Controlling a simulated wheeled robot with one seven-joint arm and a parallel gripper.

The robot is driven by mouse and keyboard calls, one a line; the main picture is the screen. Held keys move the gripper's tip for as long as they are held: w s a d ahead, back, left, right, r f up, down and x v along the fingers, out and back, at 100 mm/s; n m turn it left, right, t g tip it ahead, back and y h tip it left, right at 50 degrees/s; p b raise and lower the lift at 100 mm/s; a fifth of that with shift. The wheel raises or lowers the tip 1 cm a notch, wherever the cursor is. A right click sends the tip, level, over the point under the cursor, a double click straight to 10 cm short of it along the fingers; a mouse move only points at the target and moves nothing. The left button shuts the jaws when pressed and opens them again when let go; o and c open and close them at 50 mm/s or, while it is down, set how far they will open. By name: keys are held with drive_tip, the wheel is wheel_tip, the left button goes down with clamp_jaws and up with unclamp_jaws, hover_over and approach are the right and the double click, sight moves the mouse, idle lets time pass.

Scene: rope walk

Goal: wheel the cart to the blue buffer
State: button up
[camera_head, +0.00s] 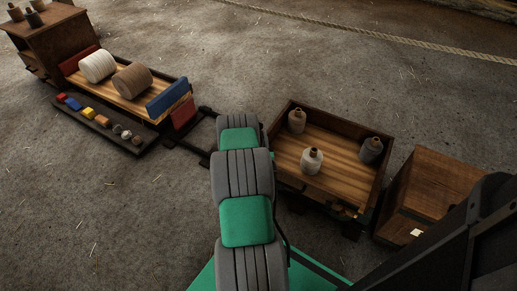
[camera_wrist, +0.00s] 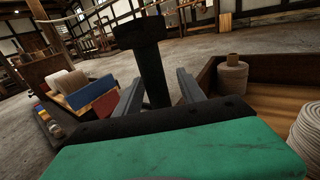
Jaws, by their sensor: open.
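The cart (camera_head: 296,173), an open wooden tray on a dark frame, holds three spools of yarn and stands right of my arm in the head view. Its tray wall also shows at the right in the wrist view (camera_wrist: 270,78). The blue buffer (camera_head: 167,97) is an upright blue board on the end of a low wagon at the left; it shows in the wrist view (camera_wrist: 91,92) too. My gripper (camera_wrist: 160,80) is open, with a dark upright post (camera_wrist: 154,70) with a wider top between or just beyond its fingers. My arm hides the fingers in the head view.
The low wagon (camera_head: 112,96) carries a white and a brown roll, with a red board (camera_head: 184,111) beside the blue one. A dark rack (camera_head: 104,128) of small coloured pieces lies in front. A wooden box (camera_head: 430,185) stands right of the cart. A rope (camera_head: 385,40) crosses the back.

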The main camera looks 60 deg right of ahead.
drive_tip(key=b+v, duration=0.3)
drive_tip(key=v, duration=0.3)
drive_tip(key=shift+b, duration=0.35)
drive_tip(key=shift+s, duration=0.2)
